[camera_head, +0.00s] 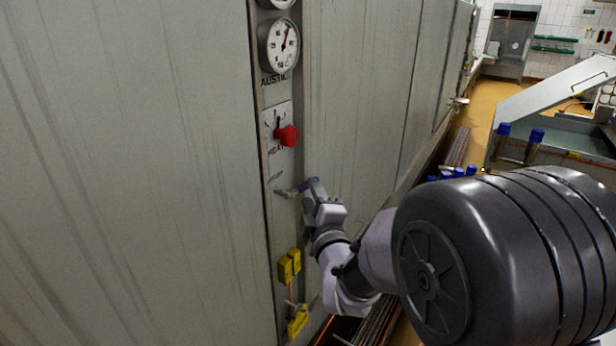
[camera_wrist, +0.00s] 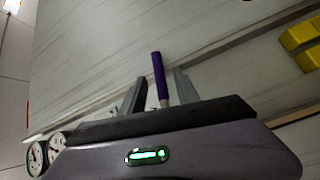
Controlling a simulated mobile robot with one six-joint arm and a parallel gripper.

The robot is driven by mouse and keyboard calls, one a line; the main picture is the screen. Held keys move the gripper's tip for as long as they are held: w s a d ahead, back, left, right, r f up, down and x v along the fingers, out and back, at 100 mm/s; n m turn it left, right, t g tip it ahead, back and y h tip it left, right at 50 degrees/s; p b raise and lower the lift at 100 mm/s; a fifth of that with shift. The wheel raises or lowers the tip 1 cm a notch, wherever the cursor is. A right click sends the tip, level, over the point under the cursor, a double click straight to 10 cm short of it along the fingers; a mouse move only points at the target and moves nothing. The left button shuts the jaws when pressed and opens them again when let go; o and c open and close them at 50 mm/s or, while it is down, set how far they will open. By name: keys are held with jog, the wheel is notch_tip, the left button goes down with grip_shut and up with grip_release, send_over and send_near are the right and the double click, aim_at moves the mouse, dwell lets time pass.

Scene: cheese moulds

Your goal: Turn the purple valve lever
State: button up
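The purple valve lever (camera_wrist: 158,72) shows in the wrist view as a slim purple handle with a metal lower part. It stands between the two grey fingers of my gripper (camera_wrist: 160,82), with a visible gap on each side, so the gripper is open around it. In the head view a small bit of the purple lever (camera_head: 301,187) shows at the steel panel, just left of my gripper (camera_head: 312,188). The fingers partly hide the lever there. I cannot tell how deep the lever sits between them.
A red knob (camera_head: 287,135) sticks out of the panel above the lever, under a round gauge (camera_head: 279,45). Yellow boxes (camera_head: 289,266) hang below. Large steel walls (camera_head: 140,170) flank the strip. Blue-capped parts and a sloped steel table (camera_head: 555,100) stand at right.

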jog(key=shift+x, duration=1.65)
grip_shut()
